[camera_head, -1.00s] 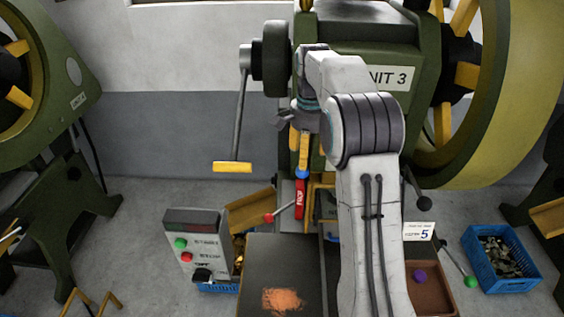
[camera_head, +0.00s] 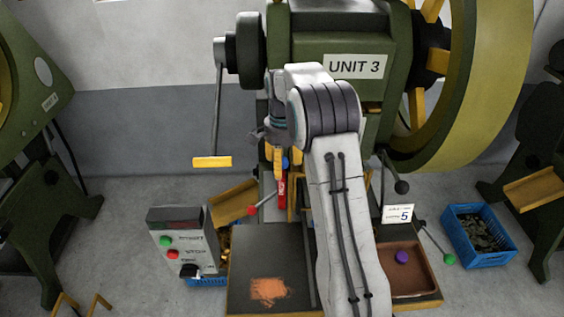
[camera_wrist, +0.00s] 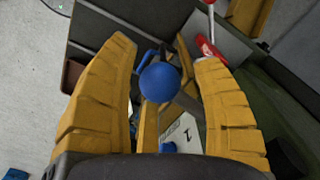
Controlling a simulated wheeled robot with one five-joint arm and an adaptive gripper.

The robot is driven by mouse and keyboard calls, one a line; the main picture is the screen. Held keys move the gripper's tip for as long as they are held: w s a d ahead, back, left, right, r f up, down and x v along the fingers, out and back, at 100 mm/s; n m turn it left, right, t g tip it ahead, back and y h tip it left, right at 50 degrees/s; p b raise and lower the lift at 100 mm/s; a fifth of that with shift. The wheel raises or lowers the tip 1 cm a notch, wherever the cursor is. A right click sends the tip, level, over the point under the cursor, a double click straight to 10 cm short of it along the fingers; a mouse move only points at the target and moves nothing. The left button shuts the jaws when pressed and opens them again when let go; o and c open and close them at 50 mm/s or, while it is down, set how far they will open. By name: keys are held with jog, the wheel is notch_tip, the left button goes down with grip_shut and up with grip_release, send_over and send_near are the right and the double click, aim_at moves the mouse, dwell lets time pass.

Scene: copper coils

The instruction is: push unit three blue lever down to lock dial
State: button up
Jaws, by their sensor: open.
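The green press labelled UNIT 3 (camera_head: 350,45) stands straight ahead, behind my arm. My gripper (camera_head: 274,160) hangs in front of it, fingers pointing down. In the wrist view my gripper (camera_wrist: 166,54) has its two yellow fingers spread apart. A round blue knob (camera_wrist: 159,82), seemingly the lever's end, lies between the fingers with gaps visible on both sides. In the head view a small piece of blue (camera_head: 285,163) shows beside the fingers. I cannot tell the lever's angle, and most of its shaft is hidden.
A red-tipped lever (camera_head: 262,204) and a red tag (camera_head: 282,192) are just below my gripper. A control box (camera_head: 185,240) stands at left. A blue crate (camera_head: 478,235) is at right.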

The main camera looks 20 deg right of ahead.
grip_shut()
dwell(0.7)
jog(key=shift+f, duration=0.15)
